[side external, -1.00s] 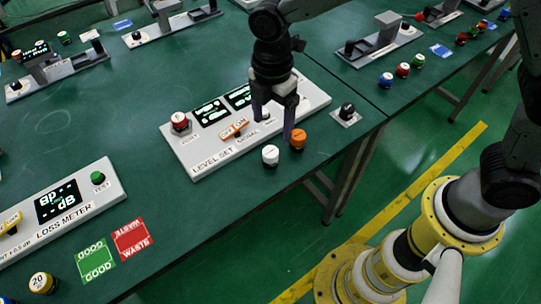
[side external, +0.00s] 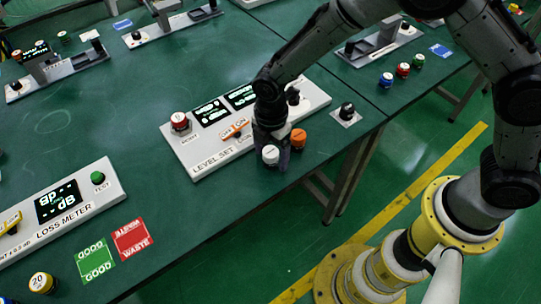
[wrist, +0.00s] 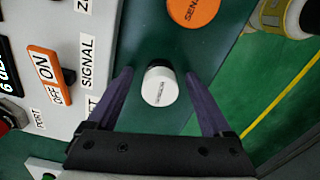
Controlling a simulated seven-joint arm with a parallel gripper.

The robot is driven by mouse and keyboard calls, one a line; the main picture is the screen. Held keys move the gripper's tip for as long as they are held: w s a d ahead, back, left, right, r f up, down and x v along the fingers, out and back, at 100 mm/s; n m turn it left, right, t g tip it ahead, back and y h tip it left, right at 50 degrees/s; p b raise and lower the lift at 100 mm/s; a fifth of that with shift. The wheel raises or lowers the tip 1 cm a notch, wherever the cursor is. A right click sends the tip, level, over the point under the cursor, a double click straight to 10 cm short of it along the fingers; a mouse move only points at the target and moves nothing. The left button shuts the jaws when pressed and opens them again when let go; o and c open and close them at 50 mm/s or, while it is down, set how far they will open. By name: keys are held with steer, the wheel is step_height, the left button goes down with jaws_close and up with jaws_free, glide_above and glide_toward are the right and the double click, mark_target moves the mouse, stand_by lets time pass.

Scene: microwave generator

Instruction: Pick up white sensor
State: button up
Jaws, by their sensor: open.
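The white sensor (side external: 270,155) is a small white cylinder standing upright on the green table near its front edge, in front of the LEVEL SET panel. In the wrist view the white sensor (wrist: 159,87) lies between the two purple fingers, with a gap on each side. My gripper (side external: 277,160) is open around it, and it also shows in the wrist view (wrist: 160,80). An orange sensor (side external: 299,138) stands just to the right, and it shows at the top of the wrist view (wrist: 193,10).
The LEVEL SET panel (side external: 212,157) with its orange switch (side external: 234,128) lies directly behind. A black knob (side external: 347,110) stands on a pad at the right. Red WASTE (side external: 132,238) and green GOOD (side external: 95,262) cards lie to the left. The table's front edge is close.

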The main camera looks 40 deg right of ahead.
steer(key=shift+f, duration=0.2)
jaws_close()
stand_by(0.3)
